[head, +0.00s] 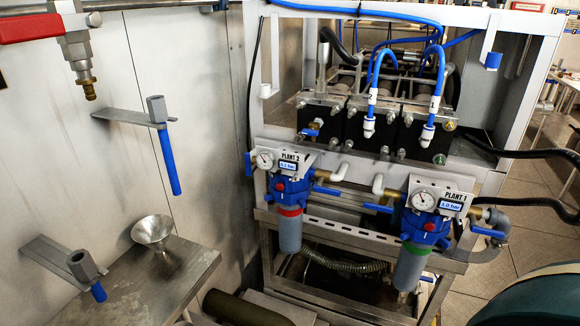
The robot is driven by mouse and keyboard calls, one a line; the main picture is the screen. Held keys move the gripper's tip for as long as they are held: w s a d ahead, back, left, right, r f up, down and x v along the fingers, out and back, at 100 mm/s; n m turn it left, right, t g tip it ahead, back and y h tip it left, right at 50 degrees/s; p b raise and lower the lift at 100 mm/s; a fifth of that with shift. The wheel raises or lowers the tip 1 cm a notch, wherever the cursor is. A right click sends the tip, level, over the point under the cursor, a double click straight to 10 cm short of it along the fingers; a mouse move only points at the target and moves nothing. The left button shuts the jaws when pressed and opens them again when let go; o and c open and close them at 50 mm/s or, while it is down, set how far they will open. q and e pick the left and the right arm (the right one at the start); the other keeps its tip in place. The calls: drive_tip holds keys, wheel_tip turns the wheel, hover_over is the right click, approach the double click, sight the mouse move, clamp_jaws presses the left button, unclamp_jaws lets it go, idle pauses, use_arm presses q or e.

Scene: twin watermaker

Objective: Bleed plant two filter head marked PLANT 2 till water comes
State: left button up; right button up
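The plant two filter head (289,190) is blue, below a plate marked PLANT 2 (290,157). It has a small red button (279,186), a round gauge (265,160) and a display that seems to read 0.1 bar. A red collar (290,211) sits above its grey bowl (290,236). A blue lever (326,190) sticks out at its right. No water shows coming from the head. The similar PLANT 1 filter head (422,225) stands lower right, with a green collar and a display of about 1.0 bar. Neither gripper is in view.
A red-handled valve (76,45) with a brass tip hangs upper left. Two blue-handled tools (169,160) (86,272) sit in wall brackets. A metal funnel (152,230) stands on the steel shelf (150,285). Pipes and black hoses (535,153) crowd the right side.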

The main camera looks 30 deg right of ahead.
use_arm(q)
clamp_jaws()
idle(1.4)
